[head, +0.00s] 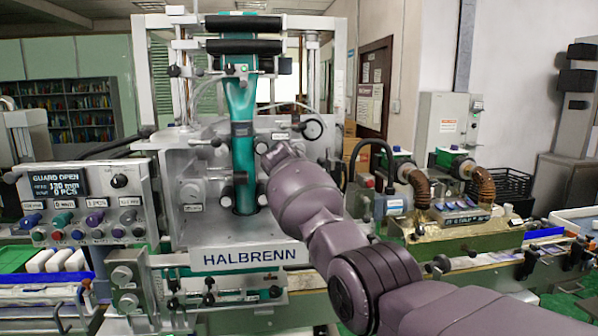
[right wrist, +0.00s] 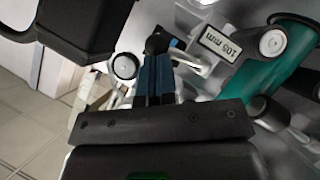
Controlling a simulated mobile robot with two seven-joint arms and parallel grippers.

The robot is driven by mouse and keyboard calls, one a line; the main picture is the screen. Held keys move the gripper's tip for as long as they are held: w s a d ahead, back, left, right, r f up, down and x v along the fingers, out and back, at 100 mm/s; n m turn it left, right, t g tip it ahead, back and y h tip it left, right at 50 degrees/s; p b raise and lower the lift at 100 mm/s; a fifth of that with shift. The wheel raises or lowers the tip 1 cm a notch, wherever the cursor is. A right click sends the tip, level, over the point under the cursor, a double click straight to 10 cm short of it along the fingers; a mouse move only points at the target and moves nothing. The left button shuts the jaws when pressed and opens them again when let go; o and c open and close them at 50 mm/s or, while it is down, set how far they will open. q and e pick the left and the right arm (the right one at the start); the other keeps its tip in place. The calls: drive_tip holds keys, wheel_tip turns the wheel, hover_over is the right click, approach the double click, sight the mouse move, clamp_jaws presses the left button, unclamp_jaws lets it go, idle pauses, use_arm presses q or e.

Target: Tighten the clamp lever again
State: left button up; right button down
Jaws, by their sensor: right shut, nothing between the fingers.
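My right arm comes in from the right in the head view and reaches the front of the HALBRENN machine (head: 215,225); its fingers are mostly hidden there behind my own wrist. In the right wrist view my right gripper (right wrist: 155,75) has its blue fingers shut together with nothing between them. A black knob (right wrist: 158,40) with a pale metal arm (right wrist: 190,60) is right at the fingertips; it may be the clamp lever, and I cannot tell whether the fingers touch it. My left gripper is in neither view.
A teal sleeve (head: 240,100) runs down the machine's middle, between black rollers. The control panel (head: 85,205) at left reads "GUARD OPEN".

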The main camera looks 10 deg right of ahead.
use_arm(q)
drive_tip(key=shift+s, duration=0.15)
use_arm(e)
drive_tip(key=shift+d+f, duration=0.1)
drive_tip(key=shift+d, duration=0.05)
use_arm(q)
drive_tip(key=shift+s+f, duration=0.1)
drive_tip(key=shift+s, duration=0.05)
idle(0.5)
